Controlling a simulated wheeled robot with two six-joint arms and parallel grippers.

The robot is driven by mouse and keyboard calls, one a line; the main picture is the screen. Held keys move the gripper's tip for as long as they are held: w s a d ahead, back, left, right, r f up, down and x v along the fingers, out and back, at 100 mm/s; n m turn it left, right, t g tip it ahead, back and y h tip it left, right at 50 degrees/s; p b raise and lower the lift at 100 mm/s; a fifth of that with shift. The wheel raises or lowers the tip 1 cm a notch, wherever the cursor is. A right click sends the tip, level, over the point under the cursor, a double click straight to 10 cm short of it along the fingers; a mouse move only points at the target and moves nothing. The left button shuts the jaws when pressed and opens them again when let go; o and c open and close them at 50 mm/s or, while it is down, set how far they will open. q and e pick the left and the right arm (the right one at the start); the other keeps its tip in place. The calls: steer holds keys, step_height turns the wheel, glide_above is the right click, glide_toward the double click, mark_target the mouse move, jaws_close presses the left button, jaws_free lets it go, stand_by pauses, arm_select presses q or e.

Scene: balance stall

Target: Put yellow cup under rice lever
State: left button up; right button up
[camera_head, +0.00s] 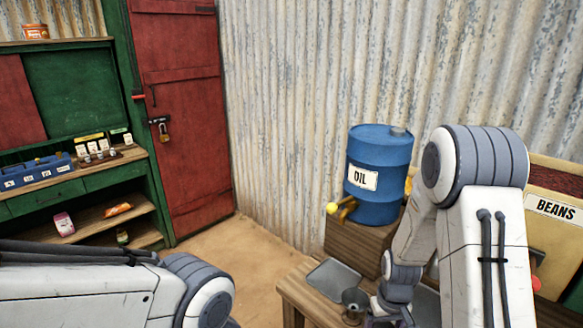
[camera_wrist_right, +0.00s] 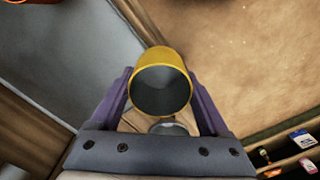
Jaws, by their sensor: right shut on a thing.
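The yellow cup (camera_wrist_right: 180,62) is between the two purple fingers of my right gripper (camera_wrist_right: 160,80) in the right wrist view. The fingers are shut on its sides, and its dark grey inside faces the camera. In the head view my right arm reaches down to the wooden table, and its fingers are hidden. A grey metal cup (camera_head: 355,301) shows beside the hand there; I cannot tell whether it is the held one. No rice label or rice lever can be made out. My left gripper is out of view; only its arm shows.
A wooden table (camera_head: 297,290) carries a grey tray (camera_head: 333,278). Behind it a blue oil drum (camera_head: 378,175) with a yellow tap (camera_head: 334,208) stands on a wooden block. A beans bin (camera_head: 557,235) and a red knob (camera_head: 536,283) are at right. Bare floor (camera_head: 235,252) lies left of the table.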

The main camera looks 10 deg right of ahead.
steer(key=a+f, duration=0.2)
steer(key=a, duration=0.5)
steer(key=shift+w+a, duration=0.2)
steer(key=shift+w, duration=0.15)
